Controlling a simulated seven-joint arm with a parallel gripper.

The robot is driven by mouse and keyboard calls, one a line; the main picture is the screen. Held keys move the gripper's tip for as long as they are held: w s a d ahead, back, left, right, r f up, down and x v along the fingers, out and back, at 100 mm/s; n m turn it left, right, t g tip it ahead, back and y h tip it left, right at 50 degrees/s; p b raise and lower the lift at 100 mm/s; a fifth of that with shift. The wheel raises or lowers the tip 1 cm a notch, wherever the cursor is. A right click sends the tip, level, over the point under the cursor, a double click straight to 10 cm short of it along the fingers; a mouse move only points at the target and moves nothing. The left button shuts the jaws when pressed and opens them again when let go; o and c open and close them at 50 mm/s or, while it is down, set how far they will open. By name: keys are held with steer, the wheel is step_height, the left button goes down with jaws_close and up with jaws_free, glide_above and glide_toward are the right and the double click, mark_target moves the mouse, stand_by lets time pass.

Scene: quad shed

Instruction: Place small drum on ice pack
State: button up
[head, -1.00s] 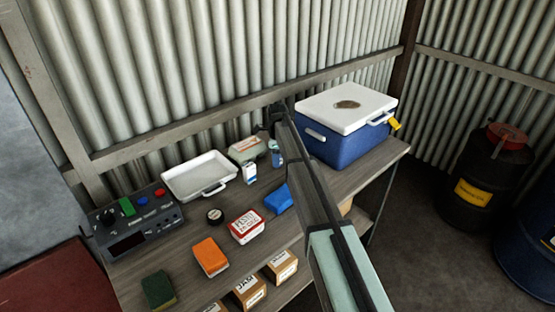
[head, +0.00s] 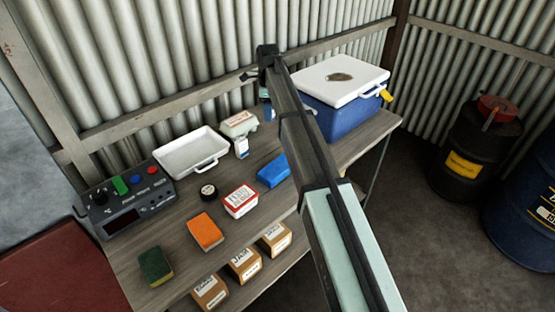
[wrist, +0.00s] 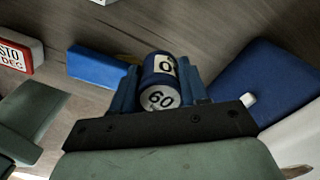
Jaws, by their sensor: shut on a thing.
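The small drum (wrist: 162,68) is a dark blue cylinder with white number labels. My gripper (wrist: 160,88) is shut on it, with a finger on each side, in the wrist view. In the head view my gripper (head: 265,92) is above the back of the bench, left of the cooler; my arm hides part of this area. The ice pack (head: 273,171) is a flat bright blue block on the bench, right of the red and white tin. It also shows left of my gripper in the wrist view (wrist: 100,68), apart from the drum, with its top bare.
A blue cooler (head: 335,122) with a white lid stands to the right. A white bottle (head: 241,148) and an egg carton (head: 239,124) stand behind the ice pack. The red and white tin (head: 240,201), orange block (head: 205,232) and white tray (head: 186,170) lie to the left.

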glide_above(278, 166)
steer(key=n, duration=0.1)
steer(key=shift+w+f, duration=0.1)
steer(key=shift+f, duration=4.55)
steer(key=shift+f, duration=0.1)
steer(key=o, duration=1.1)
step_height(278, 166, up, 12)
steer(key=shift+r, duration=0.15)
